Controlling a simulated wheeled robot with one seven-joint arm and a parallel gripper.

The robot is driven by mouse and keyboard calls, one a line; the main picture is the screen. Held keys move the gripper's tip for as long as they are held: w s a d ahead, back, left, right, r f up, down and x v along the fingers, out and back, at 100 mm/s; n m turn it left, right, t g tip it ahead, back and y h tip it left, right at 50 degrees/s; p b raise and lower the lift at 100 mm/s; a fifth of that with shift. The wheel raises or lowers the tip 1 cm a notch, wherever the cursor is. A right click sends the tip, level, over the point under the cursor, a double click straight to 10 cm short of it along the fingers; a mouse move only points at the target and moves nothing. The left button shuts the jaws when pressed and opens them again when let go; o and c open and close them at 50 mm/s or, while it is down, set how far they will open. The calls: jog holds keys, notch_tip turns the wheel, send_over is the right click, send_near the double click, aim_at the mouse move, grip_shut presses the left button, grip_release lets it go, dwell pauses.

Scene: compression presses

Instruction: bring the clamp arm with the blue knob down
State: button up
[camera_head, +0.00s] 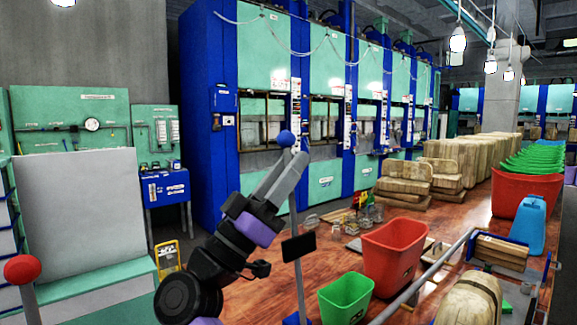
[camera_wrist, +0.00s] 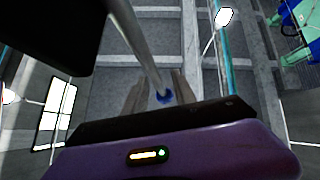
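The blue knob (camera_head: 286,139) is a ball on top of a thin grey clamp arm (camera_head: 297,285), which stands nearly upright in the head view. A black plate (camera_head: 298,247) shows partway along the arm. My gripper (camera_head: 292,153) reaches up from the lower left, with its fingertips close to the knob. In the wrist view the knob (camera_wrist: 163,97) appears between my two spread fingers, nearer the right one, and the arm rises to the upper left. The fingers look open, with gaps beside the knob. I cannot tell whether either finger touches it.
A red knob (camera_head: 22,268) on another rod stands at the left front. A green bin (camera_head: 346,300) and a red bin (camera_head: 393,255) stand right of the clamp arm. A metal rail (camera_head: 420,283) crosses the lower right. Blue and green presses (camera_head: 263,60) line the back.

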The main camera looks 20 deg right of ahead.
grip_shut()
dwell(1.4)
